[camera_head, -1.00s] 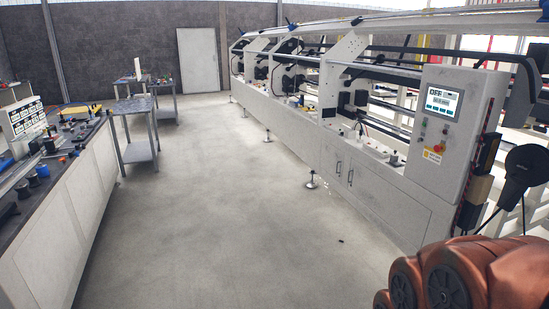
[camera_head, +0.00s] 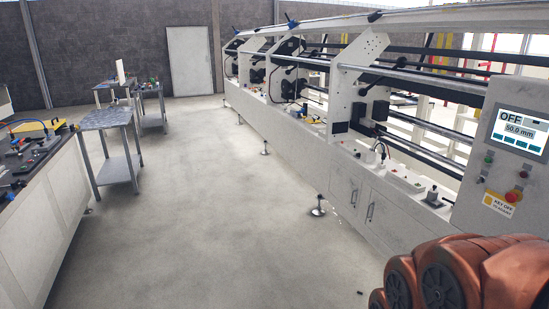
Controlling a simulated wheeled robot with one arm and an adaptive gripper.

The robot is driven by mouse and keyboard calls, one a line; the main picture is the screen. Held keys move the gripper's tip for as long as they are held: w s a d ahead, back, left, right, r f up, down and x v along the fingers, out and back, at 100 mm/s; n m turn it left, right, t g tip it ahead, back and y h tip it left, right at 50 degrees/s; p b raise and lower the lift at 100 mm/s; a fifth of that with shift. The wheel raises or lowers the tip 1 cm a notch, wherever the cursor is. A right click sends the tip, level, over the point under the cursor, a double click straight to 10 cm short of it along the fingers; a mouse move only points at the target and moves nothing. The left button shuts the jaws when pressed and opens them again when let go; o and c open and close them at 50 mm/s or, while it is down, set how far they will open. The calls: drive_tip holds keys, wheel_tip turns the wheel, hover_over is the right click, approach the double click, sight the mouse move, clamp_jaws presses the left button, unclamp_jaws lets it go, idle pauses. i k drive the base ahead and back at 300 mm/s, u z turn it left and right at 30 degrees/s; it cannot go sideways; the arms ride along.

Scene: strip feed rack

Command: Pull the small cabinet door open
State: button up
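A small white cabinet door pair (camera_head: 356,205) sits low in the front of the long white machine, right of the picture's middle. Two dark upright bar handles show on it, a left handle (camera_head: 352,197) and a right handle (camera_head: 370,212). Both doors look closed and flush with the machine front. My copper-coloured arm fills the lower right corner, in front of the machine. My gripper is not in the picture, so its state and its place relative to the doors do not show.
A control panel (camera_head: 517,150) reading OFF stands at right. Machine feet (camera_head: 318,208) stick out onto the floor. A metal side table (camera_head: 120,166) and a white workbench (camera_head: 35,220) stand at left. The floor aisle (camera_head: 220,200) between is clear; a small dark object (camera_head: 360,292) lies near my arm.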

sight(345, 186)
drive_tip(key=z, duration=0.65)
drive_tip(key=i, duration=2.1)
drive_tip(key=u, duration=0.15)
drive_tip(key=k, duration=0.45)
drive_tip(key=i, duration=0.35)
drive_tip(key=u, duration=0.55)
drive_tip(key=i, duration=0.65)
drive_tip(key=u, duration=0.5)
